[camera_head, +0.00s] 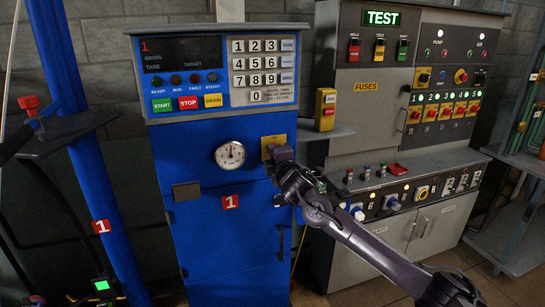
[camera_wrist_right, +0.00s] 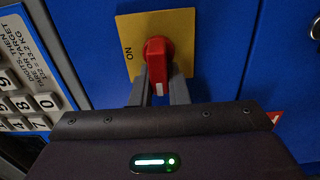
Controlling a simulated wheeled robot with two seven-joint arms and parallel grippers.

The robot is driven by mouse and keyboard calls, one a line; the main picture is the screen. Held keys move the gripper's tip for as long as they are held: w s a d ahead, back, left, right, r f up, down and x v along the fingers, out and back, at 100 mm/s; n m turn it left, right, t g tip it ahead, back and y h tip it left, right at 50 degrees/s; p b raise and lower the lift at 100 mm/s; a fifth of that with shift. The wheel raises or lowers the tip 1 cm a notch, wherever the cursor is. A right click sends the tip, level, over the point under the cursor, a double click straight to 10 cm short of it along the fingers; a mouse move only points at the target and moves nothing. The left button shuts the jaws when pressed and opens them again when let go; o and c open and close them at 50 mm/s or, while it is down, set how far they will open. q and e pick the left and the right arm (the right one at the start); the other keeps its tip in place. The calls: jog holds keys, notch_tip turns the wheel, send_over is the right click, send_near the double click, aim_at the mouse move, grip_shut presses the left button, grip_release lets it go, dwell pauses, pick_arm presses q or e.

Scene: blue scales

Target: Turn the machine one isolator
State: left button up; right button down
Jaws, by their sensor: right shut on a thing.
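The machine one isolator is a red rotary handle (camera_wrist_right: 158,52) on a yellow plate (camera_wrist_right: 130,30) fixed to the blue cabinet. The word ON reads sideways on the plate, left of the handle in the right wrist view. The handle's white-marked end points down toward the gripper in that view. My right gripper (camera_wrist_right: 160,90) is shut on the handle, one finger on each side. In the head view the plate (camera_head: 267,141) shows right of the dial, while my right gripper (camera_head: 272,153) hides most of the handle. I cannot make out my left gripper.
The blue machine (camera_head: 215,245) bears a keypad (camera_head: 263,67), coloured buttons and a round dial (camera_head: 230,155). A grey TEST console (camera_head: 345,110) with several red switches stands to the right. A yellow box (camera_head: 326,109) sits between them. A blue post (camera_head: 75,130) stands at left.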

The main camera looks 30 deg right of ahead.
dwell(0.3)
jog(key=c, duration=1.4)
grip_release()
jog(key=shift+s+a+f+b, duration=0.1)
jog(key=shift+s+f+b, duration=0.15)
jog(key=shift+s, duration=0.3)
jog(key=b+v, duration=0.2)
jog(key=v, duration=0.4)
jog(key=shift+s+r, duration=0.2)
jog(key=shift+s, duration=0.1)
